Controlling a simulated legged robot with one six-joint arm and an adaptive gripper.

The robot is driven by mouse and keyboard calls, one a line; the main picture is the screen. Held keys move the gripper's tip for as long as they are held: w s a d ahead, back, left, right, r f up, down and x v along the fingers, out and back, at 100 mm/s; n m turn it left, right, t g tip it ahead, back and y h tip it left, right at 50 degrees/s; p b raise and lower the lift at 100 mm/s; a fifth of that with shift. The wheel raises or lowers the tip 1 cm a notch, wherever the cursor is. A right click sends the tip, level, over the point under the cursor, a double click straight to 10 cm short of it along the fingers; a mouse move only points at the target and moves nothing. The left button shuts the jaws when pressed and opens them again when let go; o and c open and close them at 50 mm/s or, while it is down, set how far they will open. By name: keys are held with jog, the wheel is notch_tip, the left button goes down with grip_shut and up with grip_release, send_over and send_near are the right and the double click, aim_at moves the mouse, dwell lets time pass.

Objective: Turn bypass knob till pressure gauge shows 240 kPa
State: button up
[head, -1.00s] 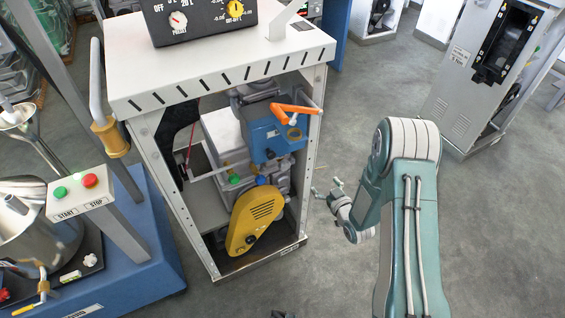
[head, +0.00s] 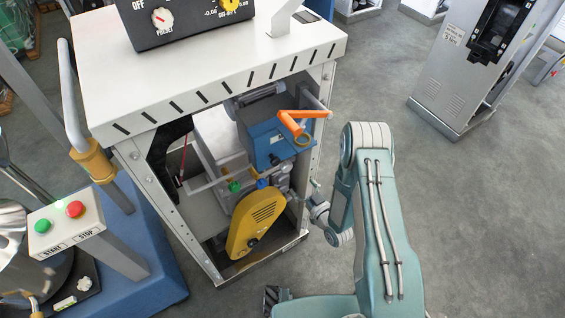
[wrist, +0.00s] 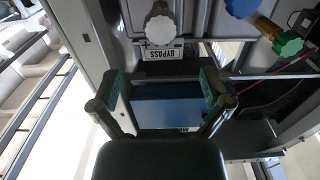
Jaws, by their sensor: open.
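The bypass knob (wrist: 159,29) is pale grey and shows at the top of the wrist view, beside an upside-down BYPASS label (wrist: 165,53). My gripper (wrist: 160,84) is open and empty, and the knob lies beyond the gap between its fingers, apart from them. In the head view, my gripper (head: 314,190) is small at the right side of the open dispenser frame (head: 150,190); I cannot make out the bypass knob there. No gauge reading in kPa is legible.
A blue knob (wrist: 242,8) and a green knob (wrist: 287,43) sit near the bypass knob. A yellow guard (head: 254,222), a blue box with an orange handle (head: 290,124) and the frame's posts surround the opening.

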aim_at(287, 169)
jog(key=x, duration=0.9)
jog(key=shift+s+a, duration=0.2)
jog(key=shift+a, duration=0.1)
jog(key=shift+w+a, duration=0.15)
jog(key=shift+w, duration=0.3)
jog(key=shift+d, duration=0.3)
jog(key=shift+a, duration=0.2)
jog(key=c, duration=1.2)
